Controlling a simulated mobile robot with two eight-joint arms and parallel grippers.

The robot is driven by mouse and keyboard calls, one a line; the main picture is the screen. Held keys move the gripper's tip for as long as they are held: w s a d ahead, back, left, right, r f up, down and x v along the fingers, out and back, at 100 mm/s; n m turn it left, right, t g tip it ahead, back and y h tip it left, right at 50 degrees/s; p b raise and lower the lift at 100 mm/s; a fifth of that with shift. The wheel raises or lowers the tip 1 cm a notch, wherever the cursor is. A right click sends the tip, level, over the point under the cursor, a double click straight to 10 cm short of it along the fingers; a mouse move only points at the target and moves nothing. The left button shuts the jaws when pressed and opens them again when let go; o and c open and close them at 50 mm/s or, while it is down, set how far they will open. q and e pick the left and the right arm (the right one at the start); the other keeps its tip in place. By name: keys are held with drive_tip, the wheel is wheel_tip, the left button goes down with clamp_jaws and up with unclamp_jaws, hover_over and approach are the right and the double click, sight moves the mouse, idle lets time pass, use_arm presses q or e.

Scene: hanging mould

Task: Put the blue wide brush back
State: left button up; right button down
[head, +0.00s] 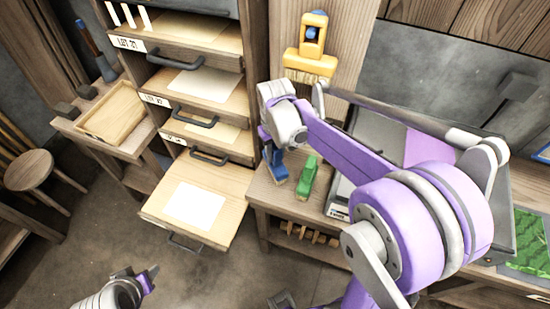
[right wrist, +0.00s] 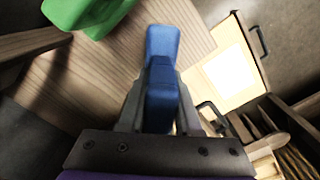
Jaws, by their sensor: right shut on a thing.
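The blue brush (head: 276,168) is at the left end of the bench, beside a green brush (head: 307,176). My right gripper (head: 269,143) is above it in the head view, its fingers mostly hidden by my own arm. In the right wrist view the blue brush (right wrist: 162,70) stands between the two fingers, which are shut on it; its far end points away from the gripper. I cannot tell whether it touches the bench top. My left gripper (head: 137,280) is low at the bottom left, away from the brushes; its opening is unclear.
A yellow brush-like piece (head: 310,66) with a blue part is on the wooden panel behind the bench. A cabinet with open drawers (head: 194,204) stands left of the bench. A wooden tray (head: 112,112) and a stool (head: 30,170) are farther left. Open floor lies in front.

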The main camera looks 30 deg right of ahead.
sight(275, 161)
drive_tip(key=shift+f, duration=1.4)
drive_tip(key=shift+s+f, duration=0.1)
drive_tip(key=shift+f, duration=0.1)
drive_tip(key=c, duration=0.6)
unclamp_jaws()
drive_tip(key=shift+r, duration=0.1)
